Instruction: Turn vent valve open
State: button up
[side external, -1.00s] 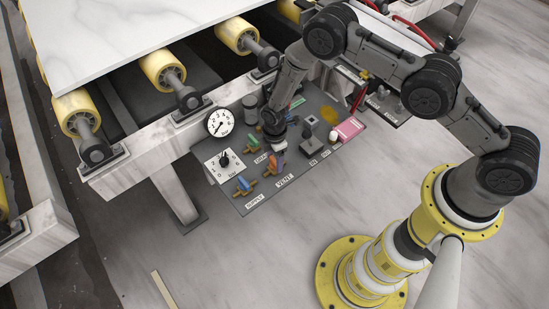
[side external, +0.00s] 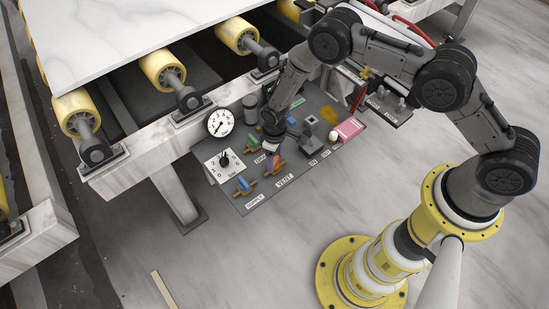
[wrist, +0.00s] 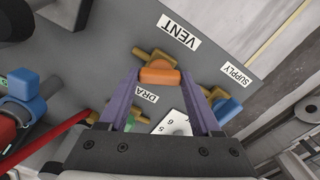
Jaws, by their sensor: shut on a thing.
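The vent valve has an orange handle (wrist: 160,76) on a brass body, below the VENT label (wrist: 180,31) in the wrist view. In the side view the orange handle (side external: 276,165) shows at the panel, just under my gripper (side external: 273,147). In the wrist view the purple fingers of my gripper (wrist: 159,84) lie at either end of the orange handle, shut on it. The handle lies straight across the picture, at a slant to the brass body. The fingertips are partly hidden by my wrist in the side view.
The blue supply handle (side external: 243,184) stands close on the left. A green handle (side external: 249,146) is behind it. A gauge (side external: 220,123) and a numbered dial (side external: 225,165) sit at the panel's left. A pink block (side external: 349,130) is at the right. Rollers and a slab (side external: 120,40) rise behind.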

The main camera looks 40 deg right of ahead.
aim_at(275, 160)
jog(key=m, duration=0.5)
dwell(0.8)
jog(key=o, duration=1.4)
notch_tip(275, 160, up, 14)
jog(key=shift+f, duration=0.1)
